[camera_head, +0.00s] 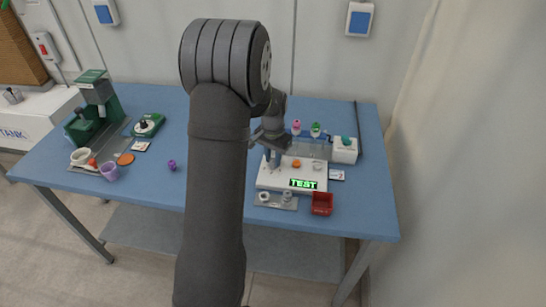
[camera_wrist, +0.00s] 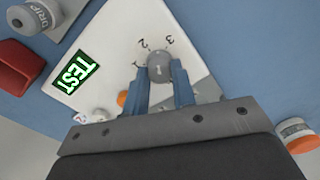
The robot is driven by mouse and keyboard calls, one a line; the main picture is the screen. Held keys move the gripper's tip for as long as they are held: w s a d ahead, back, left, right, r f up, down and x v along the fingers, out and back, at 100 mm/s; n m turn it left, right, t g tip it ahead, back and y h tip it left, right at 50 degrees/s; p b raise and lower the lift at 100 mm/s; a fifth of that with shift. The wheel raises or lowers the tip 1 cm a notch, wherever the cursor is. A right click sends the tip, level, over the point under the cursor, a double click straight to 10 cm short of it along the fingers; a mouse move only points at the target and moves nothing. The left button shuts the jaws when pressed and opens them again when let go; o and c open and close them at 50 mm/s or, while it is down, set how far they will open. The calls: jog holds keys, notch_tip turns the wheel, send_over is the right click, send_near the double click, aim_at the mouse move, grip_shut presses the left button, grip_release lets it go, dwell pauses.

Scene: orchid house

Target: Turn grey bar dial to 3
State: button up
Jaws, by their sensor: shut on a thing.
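The grey bar dial (camera_wrist: 160,64) sits on a white panel (camera_wrist: 112,28), with the marks 1, 2 and 3 printed around it. In the wrist view my gripper (camera_wrist: 161,80) has its two blue fingers on either side of the dial, shut on it. A small light mark shows on the dial, but I cannot tell which number it points to. In the head view my gripper (camera_head: 273,157) reaches down to the left part of the white panel (camera_head: 264,181), and the dial is hard to make out there. A green TEST display (camera_head: 303,184) is lit on the panel.
An orange knob (camera_head: 296,163) is on the same panel. A red box (camera_head: 322,204) and a grey plate (camera_head: 272,201) with small knobs stand in front. A purple object (camera_head: 172,165) is on the blue table (camera_head: 215,220) to the left. A green machine (camera_head: 98,92) stands far left.

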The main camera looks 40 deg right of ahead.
aim_at(273, 160)
jog(key=shift+m, duration=2.1)
jog(key=o, duration=1)
notch_tip(273, 160, up, 18)
jog(key=shift+f, duration=0.25)
